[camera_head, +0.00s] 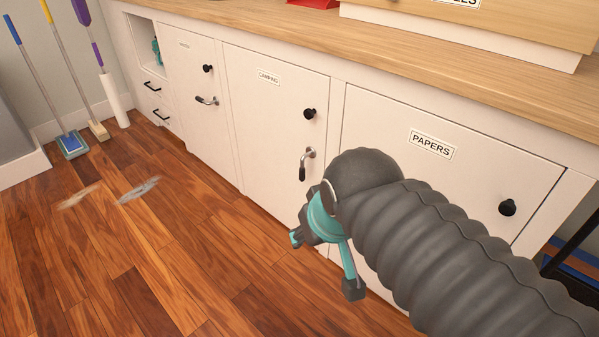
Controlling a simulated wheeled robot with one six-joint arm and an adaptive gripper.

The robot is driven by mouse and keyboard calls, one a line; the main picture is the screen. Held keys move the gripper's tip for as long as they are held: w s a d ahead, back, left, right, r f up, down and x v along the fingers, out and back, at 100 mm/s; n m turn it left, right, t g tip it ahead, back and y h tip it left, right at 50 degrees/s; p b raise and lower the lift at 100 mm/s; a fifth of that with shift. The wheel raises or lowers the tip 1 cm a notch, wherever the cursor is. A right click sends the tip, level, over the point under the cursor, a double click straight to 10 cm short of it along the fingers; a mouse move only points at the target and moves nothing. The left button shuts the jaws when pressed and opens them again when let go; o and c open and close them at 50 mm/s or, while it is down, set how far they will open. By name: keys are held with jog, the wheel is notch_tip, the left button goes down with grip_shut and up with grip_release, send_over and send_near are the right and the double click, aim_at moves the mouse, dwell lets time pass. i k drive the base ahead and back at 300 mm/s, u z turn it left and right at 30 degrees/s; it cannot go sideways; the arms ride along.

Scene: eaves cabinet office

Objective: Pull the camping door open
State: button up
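The camping door (268,125) is a white cabinet door with a small "CAMPING" label (268,77) near its top. It looks shut, flush with the cabinet front. A black round knob (309,113) sits on its right side, and a metal lever handle (307,155) with a dark grip hangs below the knob. My gripper (325,264), teal and dark grey, is in front of the cabinet, below the lever handle in the picture. Its fingers look spread apart with nothing between them. My arm hides the lower right of the front.
The papers door (390,120) is right of the camping door, with a black knob (507,208). Another door (190,75) with a knob and lever is on the left. A wooden counter (270,35) runs above. Brooms stand far left. The wooden floor (150,240) is mostly clear.

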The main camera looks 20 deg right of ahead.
aim_at(280, 107)
jog(key=z, duration=2)
jog(key=k, duration=0.95)
jog(key=u, duration=1.7)
jog(key=i, duration=0.5)
jog(key=z, duration=0.1)
